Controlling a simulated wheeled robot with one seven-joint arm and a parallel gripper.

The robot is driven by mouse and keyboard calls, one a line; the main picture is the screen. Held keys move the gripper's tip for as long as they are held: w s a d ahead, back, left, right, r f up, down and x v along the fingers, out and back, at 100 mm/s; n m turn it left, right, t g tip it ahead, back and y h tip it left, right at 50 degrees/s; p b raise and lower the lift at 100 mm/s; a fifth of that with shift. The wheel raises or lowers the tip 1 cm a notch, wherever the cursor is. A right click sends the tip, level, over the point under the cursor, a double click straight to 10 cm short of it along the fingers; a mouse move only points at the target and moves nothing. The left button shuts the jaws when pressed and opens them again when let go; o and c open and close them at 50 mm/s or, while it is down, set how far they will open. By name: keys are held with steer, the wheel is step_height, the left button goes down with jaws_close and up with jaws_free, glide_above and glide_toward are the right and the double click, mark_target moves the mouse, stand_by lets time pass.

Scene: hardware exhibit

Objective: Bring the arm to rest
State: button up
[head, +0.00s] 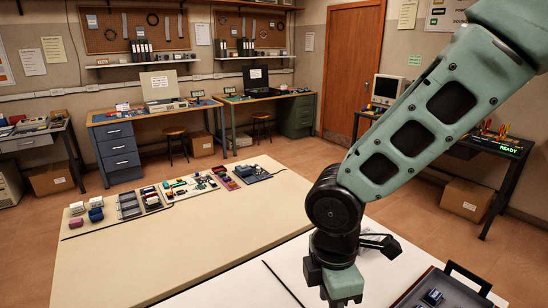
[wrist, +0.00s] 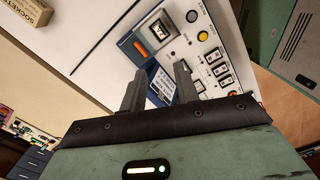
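My arm reaches in from the upper right in the head view and bends down at a black joint. My gripper (head: 340,283) hangs at the bottom edge over the white tabletop (head: 300,262); its fingertips are cut off there. In the wrist view my gripper (wrist: 160,88) shows two dark fingers spread apart. A blue piece with a white label (wrist: 162,80) shows between and beyond them, and I see no grip on it. A white and blue panel with switches (wrist: 195,40) lies beyond the fingers.
A dark tray (head: 470,295) with a handle is right of my gripper. The cream tabletop (head: 190,240) is mostly clear, with small parts and electronics boards (head: 190,186) along its far side. A socket box (wrist: 28,10) lies top left in the wrist view. Workbenches line the back wall.

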steer(key=s+d+r+m+y+b, duration=0.1)
steer(key=s+d+m+b, duration=0.3)
steer(key=s+m, duration=0.8)
steer(key=shift+d+r, duration=0.15)
steer(key=shift+r, duration=0.3)
